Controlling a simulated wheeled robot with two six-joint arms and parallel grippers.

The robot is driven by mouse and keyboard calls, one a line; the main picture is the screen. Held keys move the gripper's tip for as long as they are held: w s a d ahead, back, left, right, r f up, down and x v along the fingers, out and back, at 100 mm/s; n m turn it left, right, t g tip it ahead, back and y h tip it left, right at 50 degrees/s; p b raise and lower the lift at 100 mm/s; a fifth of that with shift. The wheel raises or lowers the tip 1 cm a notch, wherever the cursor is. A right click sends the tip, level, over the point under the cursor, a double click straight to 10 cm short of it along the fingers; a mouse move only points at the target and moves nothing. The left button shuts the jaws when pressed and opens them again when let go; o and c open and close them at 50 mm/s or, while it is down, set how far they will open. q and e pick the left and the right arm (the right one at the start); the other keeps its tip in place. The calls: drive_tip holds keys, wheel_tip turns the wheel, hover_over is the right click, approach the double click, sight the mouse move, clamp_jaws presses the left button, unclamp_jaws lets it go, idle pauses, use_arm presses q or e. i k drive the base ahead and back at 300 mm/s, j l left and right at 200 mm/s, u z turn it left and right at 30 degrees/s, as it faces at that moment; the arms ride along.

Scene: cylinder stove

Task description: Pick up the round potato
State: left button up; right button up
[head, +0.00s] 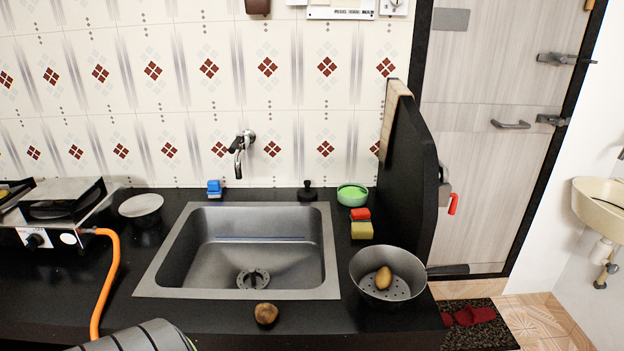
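A small round brown potato (266,314) lies on the black counter just in front of the sink, near the counter's front edge. A second, more oval, yellowish potato (384,278) sits inside a grey metal pan with holes in its bottom, to the right of the sink. Neither of my grippers shows in the head view.
A steel sink (150,280) is set in the black counter (210,322), with a tap (240,150) above it. The holed pan (363,262) has its handle to the right. A sponge (362,230), a green bowl (352,200) and an upright black divider (408,170) stand at the right. A stove (38,238) with an orange hose (110,280) is at the left. A striped rounded object (140,338) is at bottom left.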

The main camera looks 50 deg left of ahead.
sight(265, 313)
drive_tip(key=u, duration=1.85)
